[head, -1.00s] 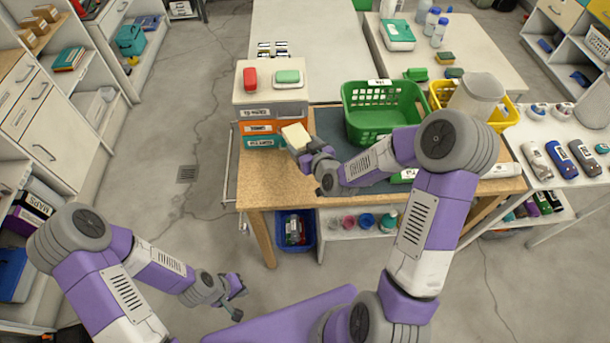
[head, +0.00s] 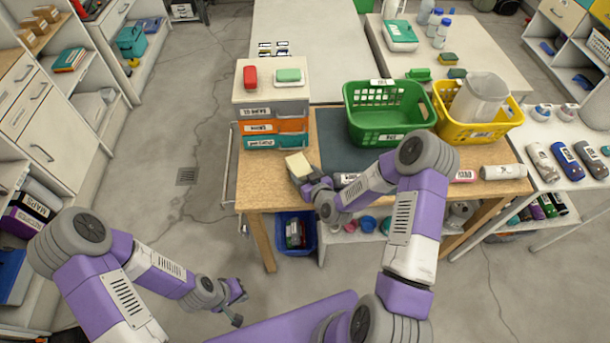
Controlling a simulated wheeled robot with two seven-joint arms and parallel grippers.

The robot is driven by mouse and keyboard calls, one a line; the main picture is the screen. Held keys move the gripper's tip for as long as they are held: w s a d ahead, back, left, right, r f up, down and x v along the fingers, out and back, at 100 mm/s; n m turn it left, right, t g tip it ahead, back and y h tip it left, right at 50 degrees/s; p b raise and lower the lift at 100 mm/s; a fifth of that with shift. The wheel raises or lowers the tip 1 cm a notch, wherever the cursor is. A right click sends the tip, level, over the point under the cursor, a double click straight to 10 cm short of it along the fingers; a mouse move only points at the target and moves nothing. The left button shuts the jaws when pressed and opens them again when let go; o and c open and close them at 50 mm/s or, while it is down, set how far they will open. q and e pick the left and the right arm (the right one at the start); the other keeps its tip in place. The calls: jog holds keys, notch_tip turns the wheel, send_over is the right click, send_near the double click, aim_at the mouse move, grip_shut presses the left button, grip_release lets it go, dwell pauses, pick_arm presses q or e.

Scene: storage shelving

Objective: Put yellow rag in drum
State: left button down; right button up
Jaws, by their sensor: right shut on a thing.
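A pale yellow, block-shaped folded piece (head: 298,164), which looks like the yellow rag, is held by my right gripper (head: 302,176). That gripper is shut on it at the front left of the wooden workbench (head: 262,190), in front of the drawer stack. I cannot tell whether the piece touches the bench top. My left gripper (head: 238,304) is open and empty, low over the floor at the bottom left of centre. I see nothing that I can clearly identify as a drum.
A drawer stack (head: 273,110) carries a red box and a green-topped box. A green basket (head: 388,115) and a yellow basket (head: 455,124) holding a translucent container (head: 480,98) stand behind my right arm. A blue bin (head: 294,231) sits under the bench. Floor left of the bench is clear.

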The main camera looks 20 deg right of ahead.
jog(key=o, duration=0.7)
jog(key=shift+f, duration=0.1)
jog(key=shift+c, duration=0.2)
jog(key=o, duration=0.5)
jog(key=shift+c, duration=0.2)
